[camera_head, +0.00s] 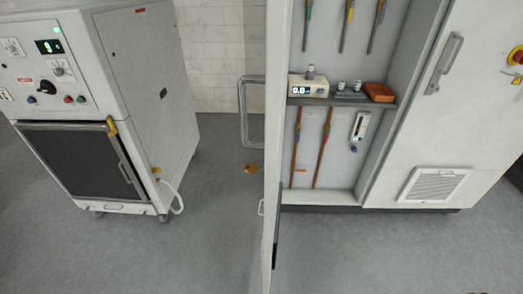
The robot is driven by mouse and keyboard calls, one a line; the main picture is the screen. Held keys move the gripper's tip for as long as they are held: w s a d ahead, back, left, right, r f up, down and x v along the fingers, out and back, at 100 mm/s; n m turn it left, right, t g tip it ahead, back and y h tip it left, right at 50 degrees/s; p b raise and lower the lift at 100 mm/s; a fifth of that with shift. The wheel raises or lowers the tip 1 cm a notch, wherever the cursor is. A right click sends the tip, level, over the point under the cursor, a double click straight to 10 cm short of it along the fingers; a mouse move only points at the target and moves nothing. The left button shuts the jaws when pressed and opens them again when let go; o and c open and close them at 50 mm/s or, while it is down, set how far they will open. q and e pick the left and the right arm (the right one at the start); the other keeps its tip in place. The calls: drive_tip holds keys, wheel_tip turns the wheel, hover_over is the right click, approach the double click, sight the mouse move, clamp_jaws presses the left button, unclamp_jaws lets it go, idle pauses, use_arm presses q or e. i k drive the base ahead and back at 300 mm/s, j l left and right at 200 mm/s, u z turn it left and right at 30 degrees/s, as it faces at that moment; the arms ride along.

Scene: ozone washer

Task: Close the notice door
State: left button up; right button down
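A tall white cabinet door (277,120) stands wide open in the middle of the head view, seen nearly edge-on. A metal loop handle (243,112) sticks out from its left side. The door hangs at the left side of a white cabinet whose inside (340,170) is exposed. I cannot read any notice on the door from this angle.
A shelf (335,101) in the cabinet holds a small meter (308,86) and a brown block (379,92). A closed white panel (450,110) is at right. A machine with a dark front window (75,165) stands at left. Grey floor (215,235) lies clear between.

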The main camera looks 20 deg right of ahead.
sight(279, 12)
drive_tip(key=i+j+z, duration=0.2)
drive_tip(key=z, duration=0.2)
drive_tip(key=i+j+z, duration=0.15)
drive_tip(key=z, duration=0.25)
drive_tip(key=i+j+z, duration=0.15)
drive_tip(key=j+z, duration=0.25)
